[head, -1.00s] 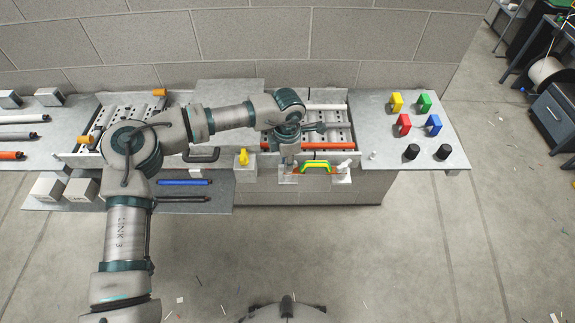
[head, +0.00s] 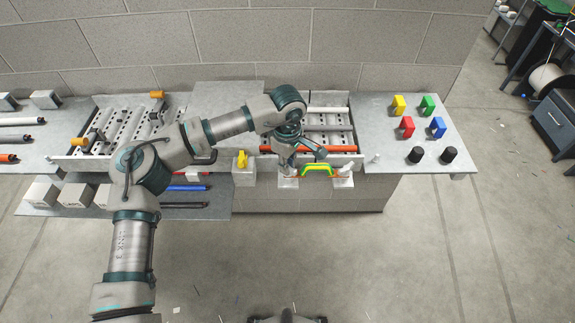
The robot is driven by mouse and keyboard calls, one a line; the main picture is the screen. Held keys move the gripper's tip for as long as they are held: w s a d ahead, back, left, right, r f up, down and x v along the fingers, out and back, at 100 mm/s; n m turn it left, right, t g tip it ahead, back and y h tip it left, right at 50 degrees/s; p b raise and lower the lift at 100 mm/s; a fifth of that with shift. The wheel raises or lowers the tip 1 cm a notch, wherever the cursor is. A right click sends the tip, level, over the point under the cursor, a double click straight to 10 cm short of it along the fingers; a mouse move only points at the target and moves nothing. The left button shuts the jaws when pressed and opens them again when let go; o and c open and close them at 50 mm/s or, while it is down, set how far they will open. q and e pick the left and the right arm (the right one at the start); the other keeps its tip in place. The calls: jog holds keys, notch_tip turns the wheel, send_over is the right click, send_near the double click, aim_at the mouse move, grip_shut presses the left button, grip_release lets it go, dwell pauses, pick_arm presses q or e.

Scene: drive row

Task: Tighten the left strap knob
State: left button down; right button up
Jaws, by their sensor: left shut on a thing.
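The strap unit hangs at the front edge of the bench, with an orange strap and a green and yellow handle (head: 318,168) between two pale brackets. The right strap knob (head: 347,161) is a small white lever shape above the right bracket (head: 343,182). My left gripper (head: 288,163) points down over the left bracket (head: 288,183). It is shut on the left strap knob, which its fingers and wrist mostly hide. My right gripper is not in view.
A yellow part (head: 241,160) stands on a grey block left of the strap unit. Red and grey rollers (head: 335,149) lie in the frame behind. Coloured blocks (head: 407,127) and two black cylinders (head: 447,155) stand on the right bench.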

pick_arm(q)
jog(key=shift+w+r+m, duration=0.1)
jog(key=shift+m, duration=1.4)
jog(key=c, duration=1.4)
grip_release()
jog(key=shift+o, duration=1.1)
jog(key=shift+w, duration=0.1)
jog(key=shift+d+r, duration=0.1)
jog(key=shift+r, duration=0.1)
notch_tip(320, 180, up, 11)
jog(key=shift+r, duration=0.2)
